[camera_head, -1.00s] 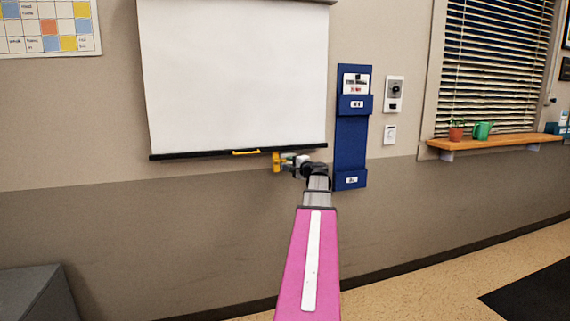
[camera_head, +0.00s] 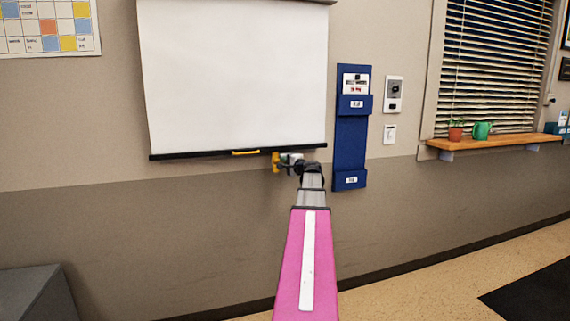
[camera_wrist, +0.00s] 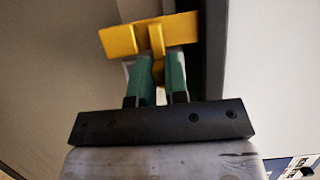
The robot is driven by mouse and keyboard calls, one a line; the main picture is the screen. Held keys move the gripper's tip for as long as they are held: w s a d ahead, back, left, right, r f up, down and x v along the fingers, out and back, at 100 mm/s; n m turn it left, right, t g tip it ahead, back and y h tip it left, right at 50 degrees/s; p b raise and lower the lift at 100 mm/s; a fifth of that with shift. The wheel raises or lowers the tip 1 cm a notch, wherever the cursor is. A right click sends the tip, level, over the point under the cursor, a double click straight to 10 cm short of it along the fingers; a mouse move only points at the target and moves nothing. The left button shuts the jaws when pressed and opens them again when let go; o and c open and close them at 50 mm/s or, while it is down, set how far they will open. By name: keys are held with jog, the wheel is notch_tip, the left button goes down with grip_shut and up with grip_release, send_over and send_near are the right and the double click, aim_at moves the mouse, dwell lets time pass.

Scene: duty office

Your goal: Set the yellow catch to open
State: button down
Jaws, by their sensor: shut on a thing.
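The yellow catch (camera_head: 276,162) is on the wall just under the lower right part of the white screen's black bottom bar. In the wrist view the yellow catch (camera_wrist: 150,38) shows as a flat plate with a tab standing out of it, tilted a little. My gripper (camera_wrist: 160,62) has its two green fingers on either side of the tab, shut on it. In the head view my gripper (camera_head: 291,160) reaches the catch from the right, and its fingers are too small there to make out. The catch's mount is partly hidden.
The white screen (camera_head: 235,75) hangs above, with a yellow handle (camera_head: 246,152) on its bottom bar. A blue wall rack (camera_head: 350,130) is close to the right of my gripper. Further right are a wall box (camera_head: 394,94) and a wooden shelf (camera_head: 495,144) with a pot and green can.

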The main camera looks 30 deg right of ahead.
jog(key=shift+s+d, duration=0.2)
jog(key=shift+d, duration=0.65)
jog(key=shift+s+d, duration=0.2)
jog(key=shift+d, duration=0.65)
jog(key=c, duration=1.1)
grip_release()
jog(key=shift+d, duration=0.1)
jog(key=shift+c, duration=0.2)
jog(key=s+d, duration=0.1)
jog(key=s, duration=0.9)
jog(key=shift+s+d, duration=0.3)
jog(key=shift+s, duration=0.1)
